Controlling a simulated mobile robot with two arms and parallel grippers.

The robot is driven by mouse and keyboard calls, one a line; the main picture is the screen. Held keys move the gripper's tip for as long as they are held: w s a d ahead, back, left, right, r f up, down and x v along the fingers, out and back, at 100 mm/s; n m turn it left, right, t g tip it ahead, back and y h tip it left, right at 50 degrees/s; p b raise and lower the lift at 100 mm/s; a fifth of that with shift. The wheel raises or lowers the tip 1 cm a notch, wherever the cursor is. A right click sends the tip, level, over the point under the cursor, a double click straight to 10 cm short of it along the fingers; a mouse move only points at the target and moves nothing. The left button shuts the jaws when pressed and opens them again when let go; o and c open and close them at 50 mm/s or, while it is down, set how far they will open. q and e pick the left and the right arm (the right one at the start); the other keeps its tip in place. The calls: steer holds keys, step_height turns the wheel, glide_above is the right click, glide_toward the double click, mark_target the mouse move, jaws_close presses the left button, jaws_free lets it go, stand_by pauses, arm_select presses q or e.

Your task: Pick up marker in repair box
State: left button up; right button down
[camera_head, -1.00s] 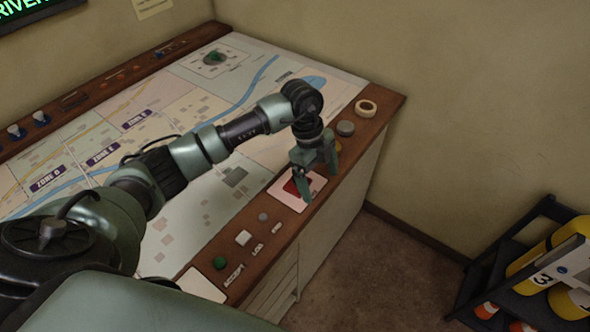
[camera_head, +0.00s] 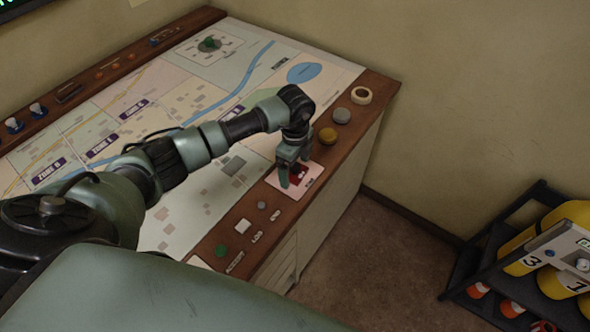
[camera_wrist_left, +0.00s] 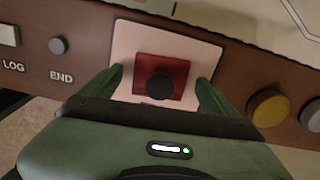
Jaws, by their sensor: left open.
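The marker is a red block with a round black knob on top (camera_wrist_left: 176,70); it shows in the head view as a small red patch (camera_head: 299,174) partly hidden by my left gripper. It sits on a pale pink square, seemingly the repair box (camera_wrist_left: 202,50), set in the brown front rim of the console. My left gripper (camera_head: 293,174) is open and low over this square. In the left wrist view its two green fingers (camera_wrist_left: 159,88) stand on either side of the red block, with gaps showing on both sides. My right gripper is not in view.
The console's map board (camera_head: 190,190) spreads behind and left. Yellow (camera_head: 328,135) and grey (camera_head: 341,116) round pieces and a cream ring (camera_head: 361,95) stand on the rim beyond the square. Buttons line the nearer rim. A dark rack with yellow cylinders (camera_head: 520,258) stands on the floor at right.

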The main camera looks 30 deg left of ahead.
arm_select(q)
steer(key=shift+c, duration=0.3)
steer(key=c, duration=1.4)
steer(key=shift+c, duration=0.2)
